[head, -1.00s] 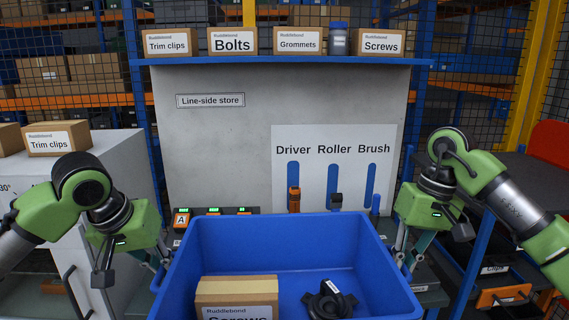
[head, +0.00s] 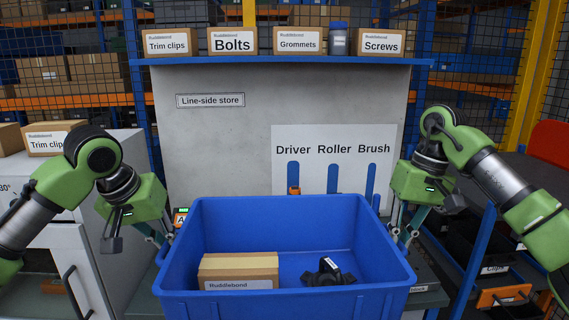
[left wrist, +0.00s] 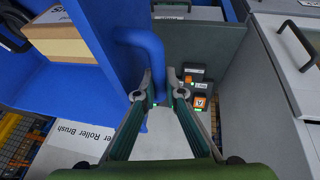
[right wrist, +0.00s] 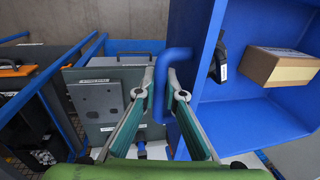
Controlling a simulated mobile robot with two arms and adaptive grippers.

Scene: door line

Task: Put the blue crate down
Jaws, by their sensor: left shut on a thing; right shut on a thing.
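The blue crate (head: 290,304) is in front of me in the head view, roughly level. My left gripper (head: 160,238) is shut on the handle at its left side; that blue bar (left wrist: 150,48) shows between the fingers (left wrist: 157,95) in the left wrist view. My right gripper (head: 404,238) is shut on the right handle (right wrist: 172,62), seen between the fingers (right wrist: 164,78) in the right wrist view. A cardboard box (head: 238,268) and a black object with a white label (head: 326,274) lie inside. The crate's underside and what is beneath it are hidden.
Behind the crate stands a grey panel (head: 215,145) with a tool board (head: 335,150) and a blue shelf (head: 285,61) of labelled boxes. A dark grey worktop (head: 425,270) shows at the crate's right. A white cabinet (head: 100,215) stands left, a dark round table (head: 500,180) right.

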